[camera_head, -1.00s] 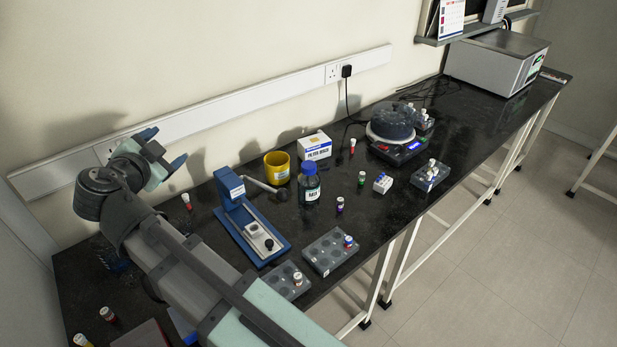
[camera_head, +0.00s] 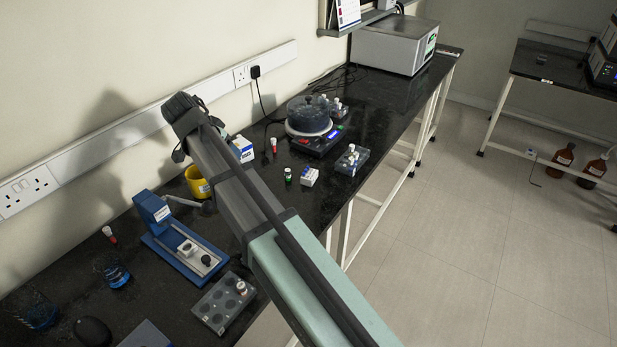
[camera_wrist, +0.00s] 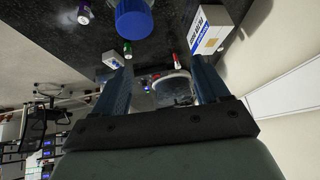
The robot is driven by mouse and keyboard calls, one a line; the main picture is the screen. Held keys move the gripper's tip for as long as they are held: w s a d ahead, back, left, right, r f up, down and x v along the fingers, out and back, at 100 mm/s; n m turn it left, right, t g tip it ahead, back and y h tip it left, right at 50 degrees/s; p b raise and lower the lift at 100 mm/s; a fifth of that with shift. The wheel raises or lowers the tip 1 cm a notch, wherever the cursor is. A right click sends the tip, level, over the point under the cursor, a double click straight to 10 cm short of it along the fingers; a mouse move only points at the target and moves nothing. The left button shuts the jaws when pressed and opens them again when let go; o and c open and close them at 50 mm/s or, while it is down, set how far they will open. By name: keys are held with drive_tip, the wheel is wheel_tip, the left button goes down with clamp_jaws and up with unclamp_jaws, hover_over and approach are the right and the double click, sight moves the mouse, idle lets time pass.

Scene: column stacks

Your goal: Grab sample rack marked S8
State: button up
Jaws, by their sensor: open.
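No S8 mark is readable on any rack. In the head view, a grey rack (camera_head: 222,302) with round wells and one vial lies at the bench's front edge. Another grey rack (camera_head: 352,160) with several white-capped vials lies farther along, and a third (camera_head: 338,108) sits behind the round device. A small white block (camera_head: 309,176) with blue marks stands near the middle; what seems the same block shows in the wrist view (camera_wrist: 113,60). My gripper (camera_wrist: 160,65) is open and empty, its blue fingers apart above the bench.
The round-topped device (camera_head: 309,116), yellow cup (camera_head: 197,182), white box (camera_head: 242,148) and blue stand (camera_head: 175,240) crowd the bench. A blue-capped bottle (camera_wrist: 133,18) is close in the wrist view. Loose vials, one green (camera_head: 288,175), stand upright. Bench is clearer towards the grey appliance (camera_head: 392,42).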

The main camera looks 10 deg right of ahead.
drive_tip(key=w+d+f+g+y, duration=0.1)
drive_tip(key=w+d+f+g, duration=0.1)
drive_tip(key=d, duration=0.5)
drive_tip(key=w+d+f+g, duration=0.1)
drive_tip(key=w+d+g, duration=0.15)
drive_tip(key=d, duration=0.45)
drive_tip(key=n+y, duration=0.2)
drive_tip(key=y, duration=0.1)
hover_over(309, 174)
drive_tip(key=f, duration=0.2)
drive_tip(key=shift+g, duration=0.45)
wheel_tip(309, 174, down, 13)
drive_tip(key=c, duration=1.1)
drive_tip(key=shift+c, duration=0.2)
